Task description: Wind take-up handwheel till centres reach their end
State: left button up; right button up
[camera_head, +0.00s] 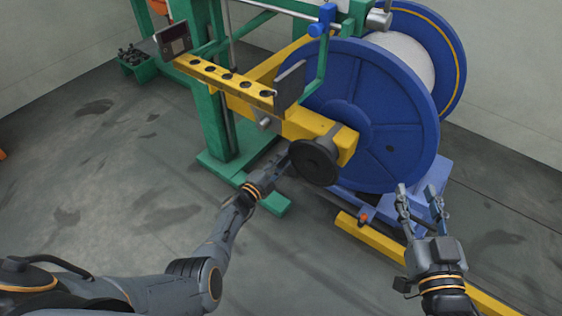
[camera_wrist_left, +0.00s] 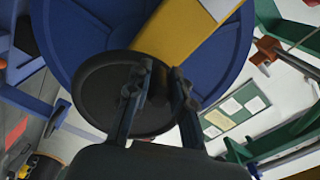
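The take-up handwheel (camera_head: 314,162) is a dark round disc at the end of the yellow beam (camera_head: 305,127), in front of the blue reel (camera_head: 375,115). My left gripper (camera_head: 283,163) is at the wheel's left edge. In the left wrist view the handwheel (camera_wrist_left: 105,95) fills the middle, and the left gripper's fingers (camera_wrist_left: 158,85) stand apart over its right side. A dark part, perhaps the handle, shows between them; I cannot tell whether they grip it. My right gripper (camera_head: 419,197) is open and empty, low in front of the reel. The centres cannot be made out clearly.
A green machine frame (camera_head: 213,115) stands behind the left gripper, its foot on the floor. A yellow rail (camera_head: 370,236) lies low under the right arm. The blue reel's large flange is close to both grippers.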

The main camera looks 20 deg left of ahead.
pick_arm(q)
jog(key=o, duration=0.3)
jog(key=shift+d+f, duration=0.1)
jog(key=shift+d, duration=0.05)
jog(key=shift+o, duration=0.3)
jog(key=v, duration=1.2)
